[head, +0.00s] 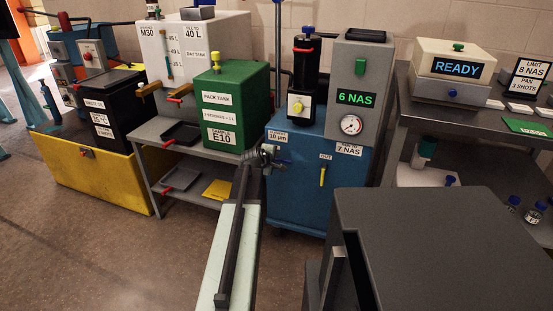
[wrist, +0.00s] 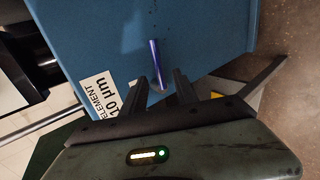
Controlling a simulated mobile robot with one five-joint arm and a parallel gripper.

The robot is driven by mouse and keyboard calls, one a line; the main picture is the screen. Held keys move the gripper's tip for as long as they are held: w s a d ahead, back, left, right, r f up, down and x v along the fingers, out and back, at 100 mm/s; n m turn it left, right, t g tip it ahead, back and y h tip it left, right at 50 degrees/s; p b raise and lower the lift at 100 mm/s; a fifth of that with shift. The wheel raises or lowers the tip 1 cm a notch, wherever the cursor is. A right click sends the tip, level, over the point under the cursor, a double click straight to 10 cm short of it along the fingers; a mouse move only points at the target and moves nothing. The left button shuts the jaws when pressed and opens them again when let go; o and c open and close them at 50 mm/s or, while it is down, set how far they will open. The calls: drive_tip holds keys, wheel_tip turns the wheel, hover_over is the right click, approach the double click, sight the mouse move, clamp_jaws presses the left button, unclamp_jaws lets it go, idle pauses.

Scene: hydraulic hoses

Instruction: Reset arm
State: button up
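My arm reaches forward from the bottom of the head view. My gripper (head: 268,156) is in front of the upper left of the blue cabinet (head: 296,200). In the wrist view my gripper (wrist: 161,82) has its two dark fingers apart with a gap between them. A thin blue-purple lever (wrist: 154,58) stands against the blue cabinet face (wrist: 205,35), in line with that gap. I cannot tell whether a finger touches it. In the head view a small blue lever (head: 284,163) shows just right of my gripper. Nothing is visibly held.
A green pack tank (head: 235,90) and white day tank (head: 215,45) stand on a grey shelf bench to the left. A grey unit reading 6 NAS (head: 371,65) tops the cabinet. A READY device (head: 457,68) is on the right bench. Floor (head: 90,250) at left front is clear.

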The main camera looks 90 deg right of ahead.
drive_tip(key=p+v, duration=0.2)
drive_tip(key=v, duration=0.3)
